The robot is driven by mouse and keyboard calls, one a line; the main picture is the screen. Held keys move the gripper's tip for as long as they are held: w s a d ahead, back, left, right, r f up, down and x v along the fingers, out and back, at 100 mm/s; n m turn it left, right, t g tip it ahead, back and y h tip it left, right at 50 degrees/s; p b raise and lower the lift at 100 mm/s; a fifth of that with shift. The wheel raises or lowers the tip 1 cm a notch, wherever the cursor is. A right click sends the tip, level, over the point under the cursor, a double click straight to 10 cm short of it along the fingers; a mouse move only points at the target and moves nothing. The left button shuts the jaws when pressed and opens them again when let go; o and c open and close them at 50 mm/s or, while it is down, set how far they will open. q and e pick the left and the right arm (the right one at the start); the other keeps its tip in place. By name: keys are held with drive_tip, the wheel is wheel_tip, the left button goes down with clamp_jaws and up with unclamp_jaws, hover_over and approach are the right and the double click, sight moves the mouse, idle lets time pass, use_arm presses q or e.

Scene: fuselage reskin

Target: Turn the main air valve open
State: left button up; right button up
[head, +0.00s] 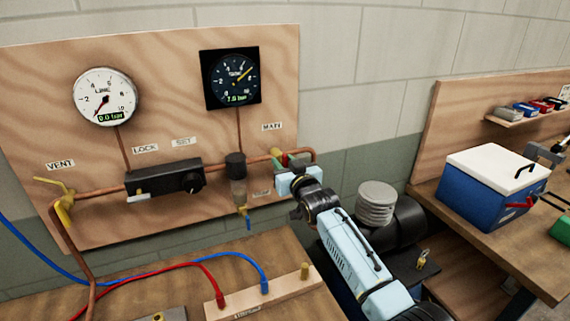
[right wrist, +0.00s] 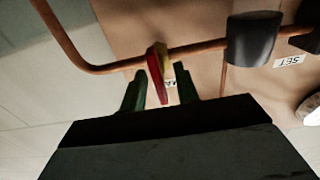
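The main air valve (head: 276,153) sits on the copper pipe under the MAIN label (head: 272,126) in the head view, partly hidden by my right gripper (head: 290,163). In the right wrist view, its red handle (right wrist: 155,78) stands across the pipe beside a yellow part (right wrist: 165,62). My right gripper (right wrist: 160,78) is open, with one green finger on each side of the red handle and a visible gap on both sides. Whether a finger touches the handle farther back is unclear. My left gripper is not in view.
The line gauge (head: 105,96) reads 0.0 bar; the other gauge (head: 231,78) reads 7.0 bar. A yellow vent valve (head: 62,200), a black lock/set regulator (head: 165,180) and a dark-capped filter (head: 237,175) share the wooden panel (head: 160,60). A blue cooler-like box (head: 490,185) stands right.

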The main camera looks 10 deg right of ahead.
clamp_jaws()
drive_tip(key=shift+n, duration=0.3)
drive_tip(key=n, duration=0.3)
drive_tip(key=shift+n, duration=0.3)
drive_tip(key=n, duration=0.4)
drive_tip(key=shift+a+f, duration=0.15)
drive_tip(key=shift+f, duration=0.05)
drive_tip(key=n, duration=0.9)
drive_tip(key=shift+a+f+n, duration=0.1)
drive_tip(key=shift+f+n, duration=0.1)
drive_tip(key=shift+n, duration=0.1)
